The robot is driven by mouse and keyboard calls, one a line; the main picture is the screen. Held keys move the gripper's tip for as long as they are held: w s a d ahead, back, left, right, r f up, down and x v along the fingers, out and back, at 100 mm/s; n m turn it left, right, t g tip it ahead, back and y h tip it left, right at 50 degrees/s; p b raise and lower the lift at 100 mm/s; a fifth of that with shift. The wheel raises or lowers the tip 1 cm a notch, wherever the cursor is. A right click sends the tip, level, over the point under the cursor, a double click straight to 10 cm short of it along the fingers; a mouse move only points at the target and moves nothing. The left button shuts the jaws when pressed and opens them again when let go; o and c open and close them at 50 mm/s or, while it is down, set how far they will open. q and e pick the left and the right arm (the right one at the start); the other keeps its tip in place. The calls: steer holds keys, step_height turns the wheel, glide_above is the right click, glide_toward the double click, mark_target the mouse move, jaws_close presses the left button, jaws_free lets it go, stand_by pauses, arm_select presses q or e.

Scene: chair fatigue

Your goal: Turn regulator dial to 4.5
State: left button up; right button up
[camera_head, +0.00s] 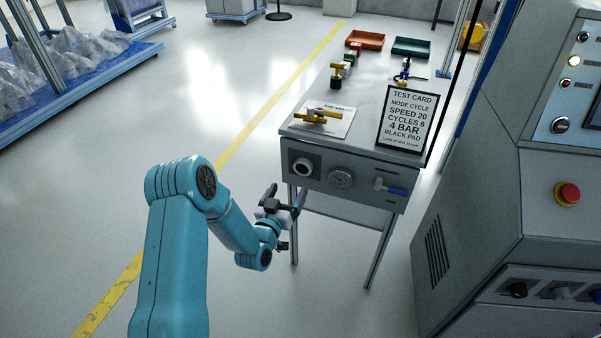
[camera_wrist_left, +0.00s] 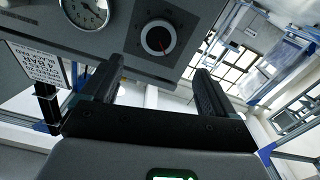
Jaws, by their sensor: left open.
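The regulator dial (camera_head: 303,168) is a round knob on a dark square plate at the left of the table's front panel. My right gripper is out of view.
A blue-handled valve (camera_head: 389,188) sits right of the gauge. A test card (camera_head: 408,120) stands on the table (camera_head: 362,85), with brass parts (camera_head: 321,116) left of it. A grey machine with a red button (camera_head: 567,194) stands at right. The floor left of the table is clear.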

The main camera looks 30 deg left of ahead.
mark_target(302, 169)
arm_select(q)
steer(key=x, duration=0.9)
steer(key=shift+w+d, duration=0.2)
steer(key=shift+w, duration=0.1)
steer(key=shift+f, duration=0.1)
steer(key=c, duration=1.1)
